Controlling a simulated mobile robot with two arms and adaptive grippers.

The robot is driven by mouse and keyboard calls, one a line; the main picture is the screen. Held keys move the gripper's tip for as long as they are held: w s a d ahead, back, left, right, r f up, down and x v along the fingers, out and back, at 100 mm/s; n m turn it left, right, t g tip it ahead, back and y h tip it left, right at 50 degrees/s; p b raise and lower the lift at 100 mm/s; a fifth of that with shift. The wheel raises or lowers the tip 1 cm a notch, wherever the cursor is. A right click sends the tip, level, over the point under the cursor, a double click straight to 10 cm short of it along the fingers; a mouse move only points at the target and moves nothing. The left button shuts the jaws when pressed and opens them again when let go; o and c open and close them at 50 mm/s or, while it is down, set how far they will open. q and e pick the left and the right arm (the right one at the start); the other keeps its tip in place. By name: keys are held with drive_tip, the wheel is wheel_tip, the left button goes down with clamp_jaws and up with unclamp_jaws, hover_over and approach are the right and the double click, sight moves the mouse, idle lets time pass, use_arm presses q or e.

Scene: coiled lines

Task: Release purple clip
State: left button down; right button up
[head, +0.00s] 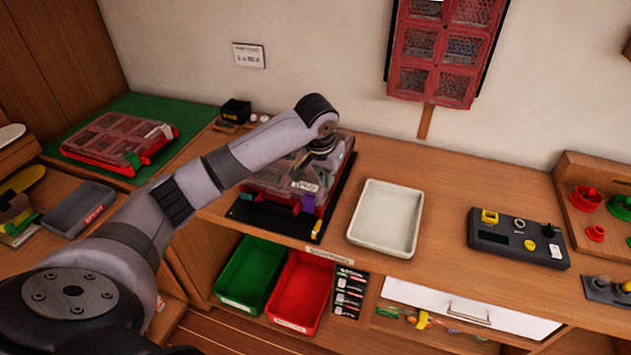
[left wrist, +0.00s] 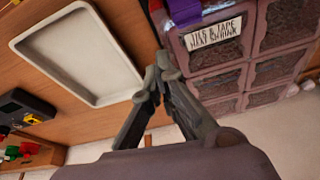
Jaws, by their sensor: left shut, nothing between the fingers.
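The purple clip (head: 308,203) sits on the front edge of a red case with a clear compartmented lid (head: 340,160), on the bench. The clip also shows at the top of the left wrist view (left wrist: 184,10), beside a white label (left wrist: 212,34) on the case. My left gripper (head: 304,169) is over the case, behind the clip in the head view. In the left wrist view its fingertips (left wrist: 164,66) are together, empty and apart from the clip. My arm hides part of the case. My right gripper is not in view.
The case rests on a black base (head: 262,217) with a teal piece (head: 246,197) at its left. A white tray (head: 386,216) stands to the right, then a black device (head: 515,240). A similar red case (head: 105,140) lies on a green mat. Green and red bins are below.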

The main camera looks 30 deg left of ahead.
use_arm(q)
wheel_tip(320, 180, up, 5)
drive_tip(key=n, duration=0.2)
hover_over(317, 189)
drive_tip(key=shift+s+r, duration=0.1)
drive_tip(key=shift+s, duration=0.15)
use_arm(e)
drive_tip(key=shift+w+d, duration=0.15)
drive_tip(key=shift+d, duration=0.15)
use_arm(q)
drive_tip(key=p+x, duration=0.2)
drive_tip(key=x, duration=0.8)
drive_tip(key=shift+a+p, duration=0.2)
drive_tip(key=shift+p, duration=0.15)
drive_tip(key=s+p, duration=0.2)
drive_tip(key=shift+s+d+r, duration=0.15)
drive_tip(key=shift+s+d, duration=0.15)
drive_tip(key=shift+s, duration=0.1)
drive_tip(key=shift+s+d, duration=0.15)
drive_tip(key=shift+s, duration=0.4)
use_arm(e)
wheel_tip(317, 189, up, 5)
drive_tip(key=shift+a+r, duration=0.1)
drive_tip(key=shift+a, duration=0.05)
use_arm(q)
drive_tip(key=shift+f, duration=0.2)
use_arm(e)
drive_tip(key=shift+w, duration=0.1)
use_arm(q)
drive_tip(key=shift+w, duration=0.1)
